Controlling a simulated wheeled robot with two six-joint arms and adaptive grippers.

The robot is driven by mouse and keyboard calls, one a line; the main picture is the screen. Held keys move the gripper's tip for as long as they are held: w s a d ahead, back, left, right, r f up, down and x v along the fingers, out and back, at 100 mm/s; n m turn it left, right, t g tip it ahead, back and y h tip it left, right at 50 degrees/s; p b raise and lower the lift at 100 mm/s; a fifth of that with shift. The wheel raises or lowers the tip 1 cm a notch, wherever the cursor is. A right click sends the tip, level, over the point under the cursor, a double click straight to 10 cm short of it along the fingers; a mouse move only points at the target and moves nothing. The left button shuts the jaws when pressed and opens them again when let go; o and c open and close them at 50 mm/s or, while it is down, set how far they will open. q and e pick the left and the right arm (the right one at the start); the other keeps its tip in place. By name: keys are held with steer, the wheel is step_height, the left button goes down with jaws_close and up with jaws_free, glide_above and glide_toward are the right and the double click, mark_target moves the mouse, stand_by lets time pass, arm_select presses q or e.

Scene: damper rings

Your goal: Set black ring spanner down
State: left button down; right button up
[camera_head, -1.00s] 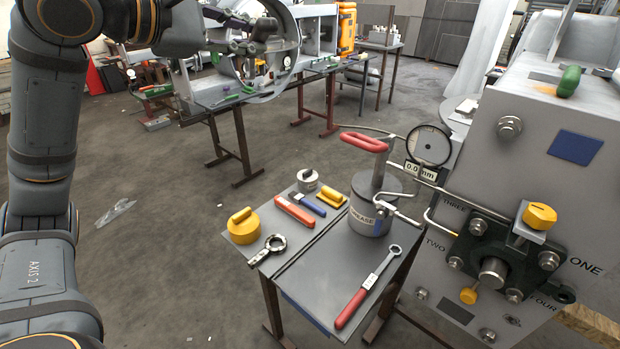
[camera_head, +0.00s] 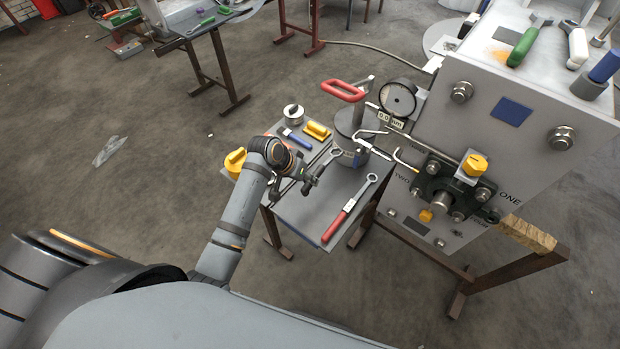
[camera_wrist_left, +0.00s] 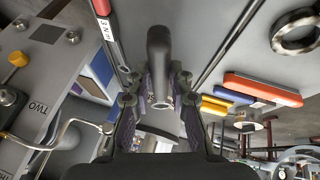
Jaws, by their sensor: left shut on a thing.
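My left gripper (camera_head: 306,186) is over the table (camera_head: 290,212), shut on the black ring spanner (camera_head: 325,165). The spanner points away from the jaws, toward the grease canister, with its ring end up and to the right. In the left wrist view the gripper (camera_wrist_left: 158,105) closes around a dark shaft, which is the spanner (camera_wrist_left: 158,55) seen close and end-on. The table top (camera_wrist_left: 190,30) lies beyond it; I cannot tell whether the spanner touches it. My right gripper is not in view.
A red-handled spanner (camera_head: 348,212) lies to the right on the table. A grease canister (camera_head: 349,122), blue-handled tool (camera_head: 296,140) and yellow piece (camera_head: 317,130) stand behind. Bare table shows at the front.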

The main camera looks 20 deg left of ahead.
arm_select(q)
steer(key=shift+s+d+f+m, duration=0.4)
steer(key=shift+s+d+f, duration=0.15)
steer(key=shift+s+f, duration=0.1)
steer(key=shift+s+r+p, duration=0.1)
steer(key=shift+p, duration=0.7)
steer(key=shift+f+b, duration=1.7)
steer(key=shift+f, duration=1.7)
steer(key=c, duration=1.5)
jaws_free()
steer(key=shift+a, duration=0.1)
